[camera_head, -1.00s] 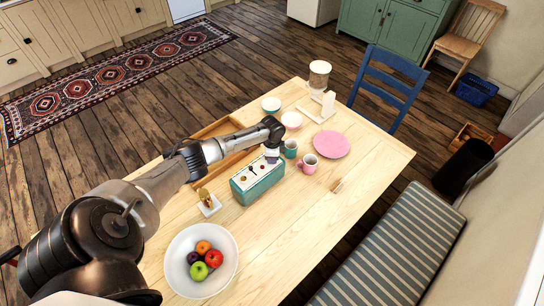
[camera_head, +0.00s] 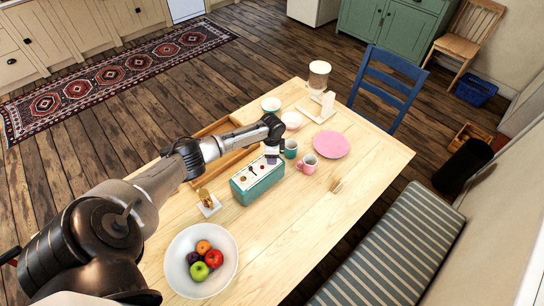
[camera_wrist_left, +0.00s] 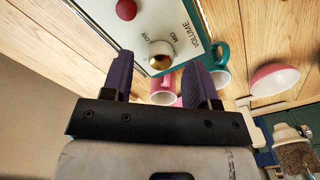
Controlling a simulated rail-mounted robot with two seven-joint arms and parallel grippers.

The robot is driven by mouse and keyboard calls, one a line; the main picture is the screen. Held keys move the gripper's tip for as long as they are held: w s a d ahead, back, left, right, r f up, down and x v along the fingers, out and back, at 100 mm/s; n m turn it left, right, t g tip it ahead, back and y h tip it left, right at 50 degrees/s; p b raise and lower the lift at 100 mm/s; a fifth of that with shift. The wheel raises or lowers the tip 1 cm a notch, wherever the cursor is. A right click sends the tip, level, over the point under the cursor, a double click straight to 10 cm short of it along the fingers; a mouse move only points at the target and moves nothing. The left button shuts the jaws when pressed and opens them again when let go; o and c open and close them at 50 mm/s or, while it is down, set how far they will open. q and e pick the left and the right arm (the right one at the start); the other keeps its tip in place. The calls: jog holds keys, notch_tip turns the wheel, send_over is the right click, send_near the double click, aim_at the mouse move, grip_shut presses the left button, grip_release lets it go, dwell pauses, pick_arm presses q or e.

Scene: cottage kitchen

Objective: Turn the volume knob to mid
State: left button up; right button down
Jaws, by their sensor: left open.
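The teal radio (camera_head: 262,189) stands on the table with its pale control panel facing up. I cannot tell which mark the knob points to. My left gripper (camera_head: 272,158) is over the radio's far right end. In the wrist view its two purple fingers are apart, empty, with the knob showing between and beyond their tips. I see no clear contact. My right gripper is not in view.
A green mug (camera_head: 290,149) and a pink mug (camera_head: 308,164) stand close to the radio's right. A wooden tray (camera_head: 222,128) lies behind it, and a gold ornament (camera_head: 204,195) stands to its left. A fruit bowl (camera_head: 178,268) is nearer. The table's front right is mostly clear.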

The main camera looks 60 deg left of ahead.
pick_arm(q)
notch_tip(320, 180, up, 12)
jog(key=shift+r+p, duration=0.15)
jog(key=shift+p, duration=0.15)
dwell(0.3)
